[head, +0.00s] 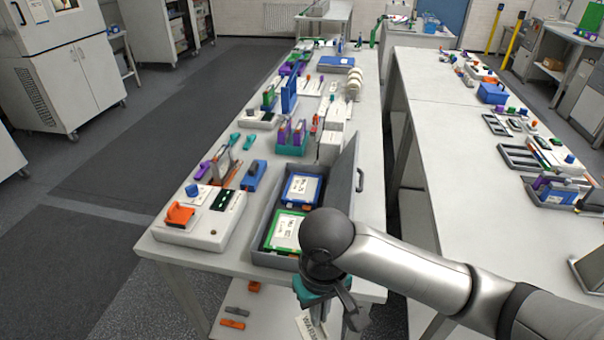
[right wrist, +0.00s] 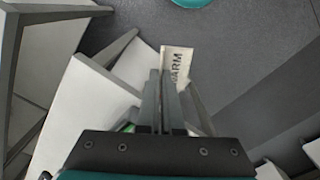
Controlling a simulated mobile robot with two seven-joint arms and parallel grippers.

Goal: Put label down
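The label (head: 308,327) is a small pale tag with dark lettering. It shows at the bottom of the head view, partly cut off by the frame edge. In the right wrist view the label (right wrist: 176,66) reads "WARM" and sits at the tips of the two fingers. My right gripper (right wrist: 163,76) has its fingers close together on the label. In the head view the right gripper (head: 345,308) hangs past the near end of the central bench, in front of the open grey case. My left gripper is not in view.
The central bench (head: 366,215) carries an open grey case (head: 258,238) with a green-framed and a blue-framed pack. A white device with an orange part (head: 190,232) stands at its near left corner. A lower shelf (head: 262,312) holds small parts. Another bench (head: 470,190) stands at right.

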